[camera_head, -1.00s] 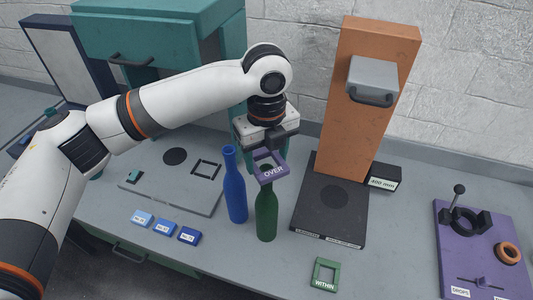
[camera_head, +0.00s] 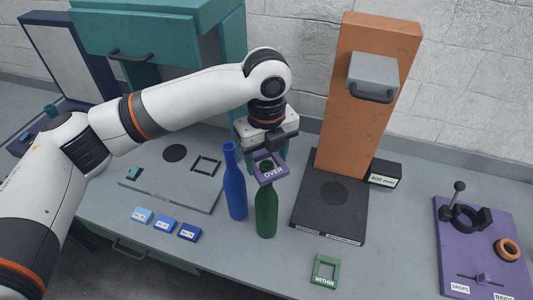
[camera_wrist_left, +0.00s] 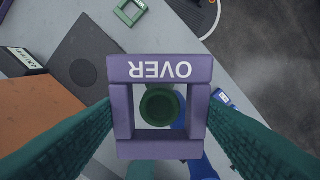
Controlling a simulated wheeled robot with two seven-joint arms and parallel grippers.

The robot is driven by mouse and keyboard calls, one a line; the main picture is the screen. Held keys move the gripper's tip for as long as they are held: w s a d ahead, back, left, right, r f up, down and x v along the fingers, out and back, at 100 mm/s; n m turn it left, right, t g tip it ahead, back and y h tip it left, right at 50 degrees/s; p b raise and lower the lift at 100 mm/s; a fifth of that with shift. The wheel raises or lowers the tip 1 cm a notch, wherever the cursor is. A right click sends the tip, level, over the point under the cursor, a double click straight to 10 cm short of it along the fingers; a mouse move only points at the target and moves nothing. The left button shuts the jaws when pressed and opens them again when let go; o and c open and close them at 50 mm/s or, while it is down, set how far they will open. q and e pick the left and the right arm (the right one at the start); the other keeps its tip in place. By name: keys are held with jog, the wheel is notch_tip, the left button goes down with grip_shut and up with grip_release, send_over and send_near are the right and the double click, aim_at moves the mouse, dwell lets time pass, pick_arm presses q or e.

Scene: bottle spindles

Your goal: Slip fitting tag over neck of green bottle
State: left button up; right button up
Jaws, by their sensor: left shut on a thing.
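My left gripper (camera_head: 270,150) is shut on the purple square tag (camera_head: 273,174) marked OVER, held roughly level at the top of the green bottle (camera_head: 266,213). The bottle stands upright on the bench. In the left wrist view, the tag (camera_wrist_left: 160,149) lies between my two green fingers, and the green bottle's round mouth (camera_wrist_left: 159,105) shows inside its square opening with gaps around it. The tag hides the bottle's top in the head view, so I cannot tell how far it is around the neck. A green square tag (camera_head: 325,283) marked WITHIN lies on the bench. My right gripper is out of view.
A blue bottle (camera_head: 236,190) stands close left of the green one. A black plate (camera_head: 325,220) with an orange column (camera_head: 365,110) is to the right. A grey board (camera_head: 155,190) and several blue blocks (camera_head: 165,224) lie left. A purple fixture board (camera_head: 455,255) is far right.

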aim_at(267, 164)
pick_arm(q)
jog(key=shift+f+b, duration=0.4)
jog(key=shift+f, duration=1.9)
dwell(0.8)
jog(key=o, duration=1)
jog(key=shift+o, duration=0.2)
jog(key=shift+r, duration=0.1)
notch_tip(267, 164, up, 12)
jog(key=b, duration=0.2)
jog(key=shift+b, duration=0.3)
